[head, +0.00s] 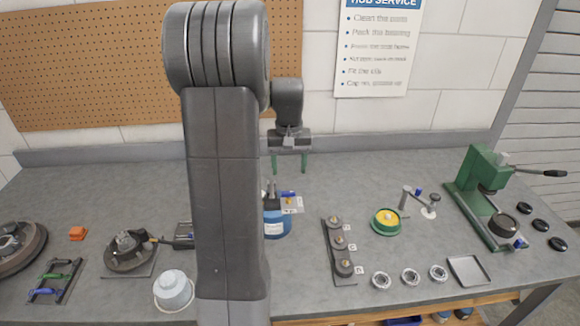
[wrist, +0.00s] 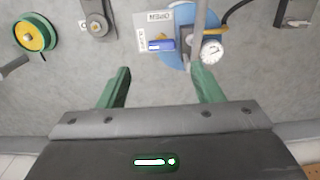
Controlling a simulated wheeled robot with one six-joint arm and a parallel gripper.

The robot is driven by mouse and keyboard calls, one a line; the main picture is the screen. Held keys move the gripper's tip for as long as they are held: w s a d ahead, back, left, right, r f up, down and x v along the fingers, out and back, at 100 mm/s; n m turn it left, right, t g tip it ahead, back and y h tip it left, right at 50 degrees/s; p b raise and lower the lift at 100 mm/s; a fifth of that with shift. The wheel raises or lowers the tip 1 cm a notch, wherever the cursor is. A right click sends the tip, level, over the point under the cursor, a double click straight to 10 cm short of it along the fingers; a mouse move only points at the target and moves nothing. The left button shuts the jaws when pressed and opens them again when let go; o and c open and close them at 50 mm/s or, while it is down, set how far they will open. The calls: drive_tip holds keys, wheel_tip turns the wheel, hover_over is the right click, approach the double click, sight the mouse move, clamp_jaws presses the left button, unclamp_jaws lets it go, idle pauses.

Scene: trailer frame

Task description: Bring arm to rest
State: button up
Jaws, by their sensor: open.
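My gripper (head: 289,164) hangs in the air above the back of the grey workbench (head: 330,185), fingers pointing down. Its two green fingers are apart with nothing between them; the gap also shows in the wrist view (wrist: 160,85). My dark arm rises through the middle of the head view and hides part of the bench. The gripper touches nothing that I can see.
A blue container (head: 277,224) with a gauge (wrist: 211,50) stands below. A black plate with knobs (head: 341,262), a green-yellow dish (head: 386,221) and a green press (head: 475,185) stand right. A white pot (head: 173,290) stands left. The back strip is clear.

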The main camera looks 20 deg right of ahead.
sight(288, 193)
drive_tip(key=shift+f, duration=0.1)
wheel_tip(288, 193, down, 7)
drive_tip(key=b, duration=0.5)
drive_tip(key=shift+a, duration=0.15)
drive_tip(key=shift+s+a, duration=0.1)
idle(0.4)
